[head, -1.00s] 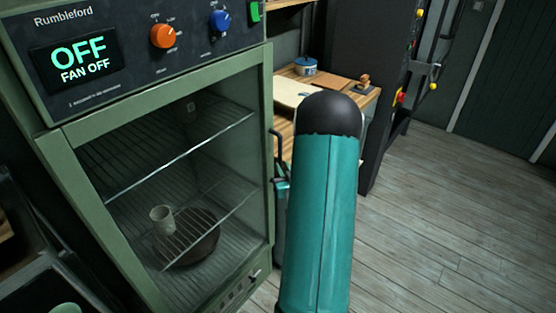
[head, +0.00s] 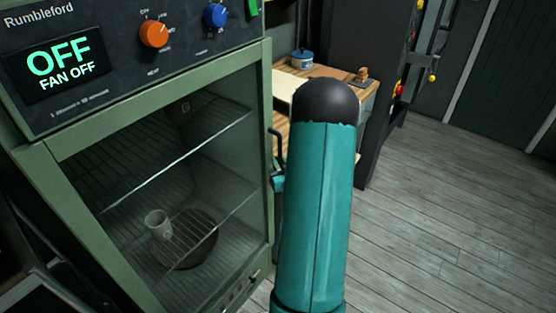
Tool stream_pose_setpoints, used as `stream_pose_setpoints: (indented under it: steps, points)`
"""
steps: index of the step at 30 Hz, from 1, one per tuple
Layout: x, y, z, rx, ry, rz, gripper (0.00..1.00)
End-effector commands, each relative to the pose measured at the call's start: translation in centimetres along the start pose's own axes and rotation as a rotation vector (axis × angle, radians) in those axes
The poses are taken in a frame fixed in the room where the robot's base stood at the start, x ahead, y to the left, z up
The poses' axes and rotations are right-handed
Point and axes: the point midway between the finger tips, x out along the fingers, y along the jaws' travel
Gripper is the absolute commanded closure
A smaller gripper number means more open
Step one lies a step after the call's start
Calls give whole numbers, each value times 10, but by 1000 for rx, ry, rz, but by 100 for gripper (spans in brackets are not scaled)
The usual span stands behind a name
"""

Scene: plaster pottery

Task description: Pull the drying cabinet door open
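The green drying cabinet (head: 52,184) fills the left of the head view. Its glass-fronted door (head: 155,102) looks shut. Through the glass I see wire shelves, a pale mug (head: 158,222) and a dark round dish (head: 190,240). The display (head: 62,65) reads OFF, FAN OFF.
A wooden bench (head: 330,82) with a blue jar (head: 302,59) and a small wooden object (head: 361,75) stands behind the arm. A tall dark machine (head: 365,40) stands beside it. Plank floor (head: 450,200) on the right is clear.

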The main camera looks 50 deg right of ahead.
Motion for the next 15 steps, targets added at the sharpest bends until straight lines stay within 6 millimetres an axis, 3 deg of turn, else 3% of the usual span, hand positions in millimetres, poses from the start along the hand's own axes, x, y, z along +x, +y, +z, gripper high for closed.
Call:
stream_pose_setpoints:
  steps: [10,14,15]
  points:
    - [-3,0,0,0,0,0,80]
    - [-3,0,0,0,0,0,100]
    - [-3,0,0,0,0,0,100]
